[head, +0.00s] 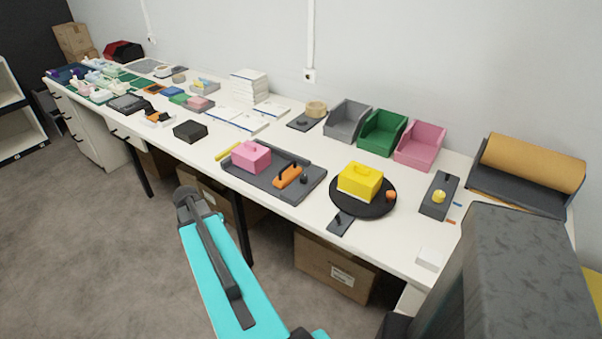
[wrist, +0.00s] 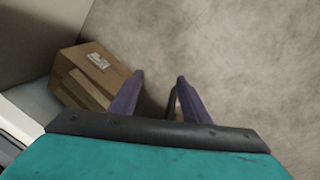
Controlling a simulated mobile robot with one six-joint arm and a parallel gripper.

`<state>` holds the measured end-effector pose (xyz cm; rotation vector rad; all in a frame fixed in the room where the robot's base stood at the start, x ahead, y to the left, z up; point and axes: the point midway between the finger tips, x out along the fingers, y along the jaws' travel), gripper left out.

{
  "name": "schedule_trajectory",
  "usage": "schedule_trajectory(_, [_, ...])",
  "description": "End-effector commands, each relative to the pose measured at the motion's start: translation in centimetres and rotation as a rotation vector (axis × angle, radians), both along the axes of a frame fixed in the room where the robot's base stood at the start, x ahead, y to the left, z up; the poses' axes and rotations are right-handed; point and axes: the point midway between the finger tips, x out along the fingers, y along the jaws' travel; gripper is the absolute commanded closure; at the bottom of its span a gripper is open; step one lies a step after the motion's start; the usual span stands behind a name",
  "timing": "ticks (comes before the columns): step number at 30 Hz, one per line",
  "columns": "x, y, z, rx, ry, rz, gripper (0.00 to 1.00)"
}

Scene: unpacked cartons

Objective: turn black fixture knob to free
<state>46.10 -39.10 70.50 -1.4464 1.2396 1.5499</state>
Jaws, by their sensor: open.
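A small dark plate (head: 341,222) with a dark knob-like bump lies at the front table edge, beside the black round turntable (head: 349,205). I cannot tell for sure whether this is the black fixture knob, nor read its setting. The wrist view shows no knob.
A yellow box (head: 360,181) sits on the turntable. A grey tray (head: 315,189) holds a pink block (head: 250,157) and an orange piece (head: 288,176). Grey, green and pink bins line the wall. A carton (head: 335,267) stands under the table; a carton (wrist: 90,75) also shows in the wrist view.

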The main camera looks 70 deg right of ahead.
Motion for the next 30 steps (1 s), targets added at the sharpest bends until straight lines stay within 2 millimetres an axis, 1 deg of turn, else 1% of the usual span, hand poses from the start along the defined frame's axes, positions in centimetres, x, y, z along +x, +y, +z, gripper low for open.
schedule_trajectory(1, [-0.4, -2.2, 2.2, -0.024, -0.015, -0.056, 0.57])
schedule_trajectory(2, [-0.8, -3.3, 3.1, -0.036, -0.020, -0.085, 0.57])
schedule_trajectory(3, [-1.3, -4.8, 4.5, -0.055, -0.030, -0.127, 0.57])
schedule_trajectory(5, [-2.1, -7.0, 6.5, -0.080, -0.045, -0.189, 0.57])
schedule_trajectory(6, [-2.8, -8.3, 7.9, -0.096, -0.052, -0.230, 0.57])
schedule_trajectory(8, [-3.9, -10.4, 9.9, -0.123, -0.066, -0.292, 0.57])
schedule_trajectory(9, [-4.6, -11.7, 11.4, -0.141, -0.074, -0.333, 0.57])
schedule_trajectory(11, [-5.9, -13.7, 13.5, -0.167, -0.087, -0.396, 0.57])
schedule_trajectory(12, [-6.9, -15.0, 14.9, -0.185, -0.096, -0.439, 0.57])
schedule_trajectory(14, [-8.4, -16.8, 17.1, -0.212, -0.108, -0.502, 0.57])
schedule_trajectory(15, [-9.4, -17.9, 18.6, -0.231, -0.116, -0.543, 0.57])
schedule_trajectory(18, [-12.0, -20.4, 22.0, -0.272, -0.135, -0.640, 0.57])
schedule_trajectory(21, [-14.3, -22.2, 24.7, -0.308, -0.149, -0.718, 0.57])
schedule_trajectory(24, [-15.9, -23.4, 26.5, -0.332, -0.159, -0.773, 0.57])
schedule_trajectory(27, [-16.8, -23.9, 27.5, -0.345, -0.164, -0.803, 0.57])
schedule_trajectory(30, [-17.1, -24.1, 27.8, -0.349, -0.167, -0.813, 0.57])
